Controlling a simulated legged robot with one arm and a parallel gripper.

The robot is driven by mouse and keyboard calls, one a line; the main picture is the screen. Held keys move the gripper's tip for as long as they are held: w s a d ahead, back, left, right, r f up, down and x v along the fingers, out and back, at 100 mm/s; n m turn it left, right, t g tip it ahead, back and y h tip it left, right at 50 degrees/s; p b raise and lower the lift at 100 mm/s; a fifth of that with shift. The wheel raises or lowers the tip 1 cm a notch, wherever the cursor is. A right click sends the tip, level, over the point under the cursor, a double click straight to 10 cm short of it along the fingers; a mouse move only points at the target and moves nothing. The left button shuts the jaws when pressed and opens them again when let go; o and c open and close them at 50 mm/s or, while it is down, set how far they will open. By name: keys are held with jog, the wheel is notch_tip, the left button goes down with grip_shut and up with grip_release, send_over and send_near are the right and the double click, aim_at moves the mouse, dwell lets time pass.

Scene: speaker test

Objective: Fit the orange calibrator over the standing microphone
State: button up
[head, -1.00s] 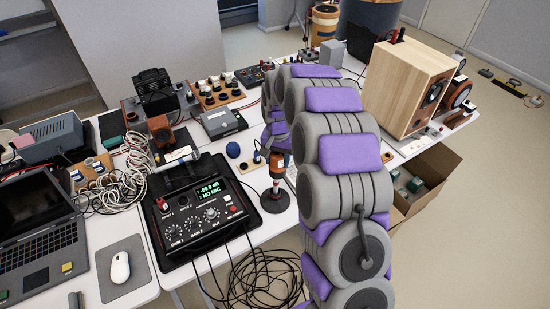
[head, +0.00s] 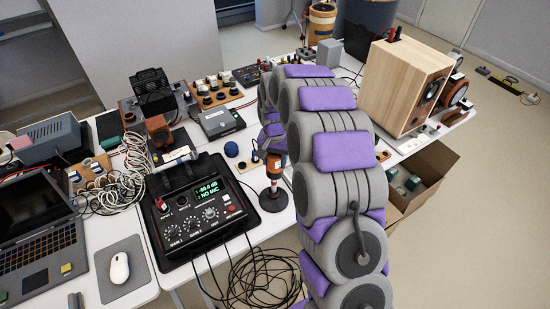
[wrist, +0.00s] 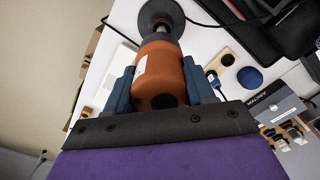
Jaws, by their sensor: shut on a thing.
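The orange calibrator (wrist: 158,62) is held between the blue fingers of my gripper (wrist: 160,85) in the wrist view. In the head view the calibrator (head: 275,161) is upright, partly hidden by my arm. Directly below it is the standing microphone's dark stand (head: 274,196) with its round base on the table. The base also shows in the wrist view (wrist: 160,14), in line with the calibrator's far end. The microphone's tip is hidden, so I cannot tell whether the calibrator is around it or just above it. The meter (head: 205,213) reads "NO MIC".
A blue ball (head: 231,149) and a small wooden block (head: 246,167) lie close by on the left. A wooden speaker (head: 402,88) stands at the right. Black cables (head: 262,285) hang over the table's front edge. Tangled pale cables (head: 130,180) lie at the left.

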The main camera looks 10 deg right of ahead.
jog(key=shift+a+f, duration=0.15)
jog(key=shift+a, duration=0.3)
jog(key=shift+d, duration=0.1)
jog(key=o, duration=1.2)
jog(key=shift+d, duration=0.3)
jog(key=shift+o, duration=0.7)
jog(key=shift+a, duration=0.15)
